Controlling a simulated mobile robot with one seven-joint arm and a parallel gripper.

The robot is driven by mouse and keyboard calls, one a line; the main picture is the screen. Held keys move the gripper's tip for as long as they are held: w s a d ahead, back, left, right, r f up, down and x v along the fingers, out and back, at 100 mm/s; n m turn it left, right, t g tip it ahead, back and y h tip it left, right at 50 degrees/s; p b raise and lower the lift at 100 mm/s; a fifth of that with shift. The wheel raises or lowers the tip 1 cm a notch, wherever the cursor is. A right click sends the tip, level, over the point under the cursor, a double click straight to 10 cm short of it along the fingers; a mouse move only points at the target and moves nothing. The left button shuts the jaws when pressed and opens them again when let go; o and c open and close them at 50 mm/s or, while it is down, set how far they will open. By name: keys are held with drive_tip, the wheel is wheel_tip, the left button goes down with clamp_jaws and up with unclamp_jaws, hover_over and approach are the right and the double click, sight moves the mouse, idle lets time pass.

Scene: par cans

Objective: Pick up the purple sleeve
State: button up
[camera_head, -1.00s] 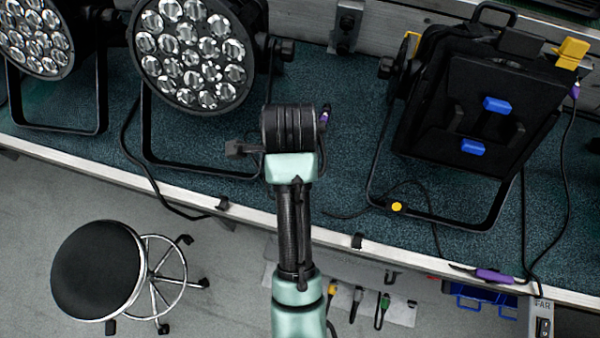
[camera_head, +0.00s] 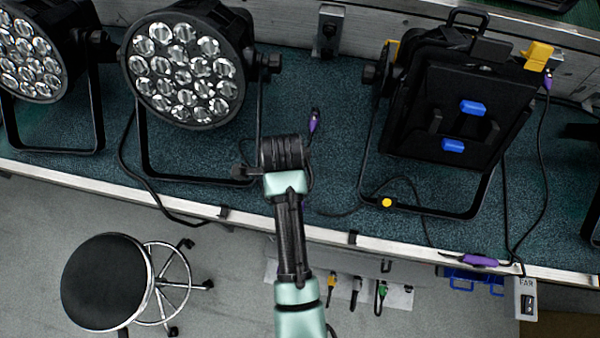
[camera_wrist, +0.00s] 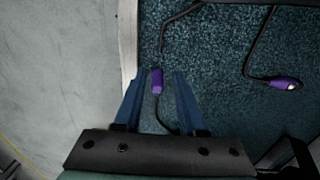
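A purple sleeve (camera_wrist: 156,80) on a dark cable lies between my two blue fingers in the wrist view. My gripper (camera_wrist: 158,72) is open, with a gap on each side of the sleeve. A second purple piece (camera_wrist: 285,83) on a cable lies to the right, outside the fingers. In the head view my arm hides the gripper and the sleeve between its fingers. That view also shows a purple piece (camera_head: 312,124) just right of my arm, a purple sleeve (camera_head: 470,260) at the bench's front edge and a purple connector (camera_head: 548,82) by the right lamp.
Two par cans with clear lenses (camera_head: 185,62) (camera_head: 30,55) stand at the left. A black par can (camera_head: 455,110) with blue latches stands at the right. Loose cables cross the teal bench top (camera_head: 340,150). A black stool (camera_head: 105,280) stands on the floor.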

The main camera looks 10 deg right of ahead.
wheel_tip(320, 180, down, 5)
drive_tip(key=shift+s, duration=0.1)
clamp_jaws()
idle(0.3)
